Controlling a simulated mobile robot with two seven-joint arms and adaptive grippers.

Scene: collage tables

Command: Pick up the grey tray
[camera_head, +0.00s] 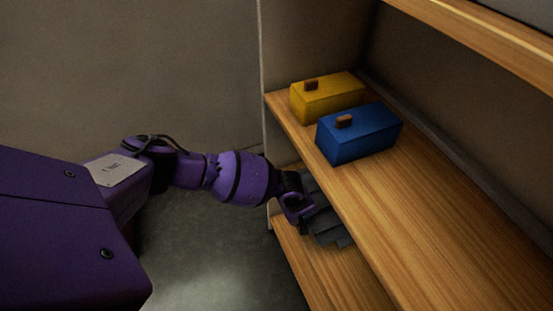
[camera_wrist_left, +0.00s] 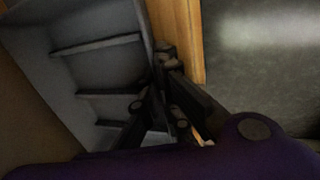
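The grey tray (camera_head: 328,222) is in the gap between the upper and lower shelf boards in the head view, partly hidden by the upper board and my gripper. In the left wrist view the tray (camera_wrist_left: 92,75) fills the left side, with thin dividers across its inside. My left gripper (camera_head: 300,199) is at the tray's near left side. In the left wrist view its dark fingers (camera_wrist_left: 166,60) come close together at the tray's side wall and look shut on it. Whether the tray touches the lower board is hidden. My right gripper is not in view.
A yellow box (camera_head: 327,99) and a blue box (camera_head: 359,136), each with a brown knob, stand on the upper wooden shelf (camera_head: 430,220). The lower shelf (camera_head: 335,280) is below. A side panel (camera_head: 262,60) bounds the shelf; open floor (camera_head: 215,255) lies left.

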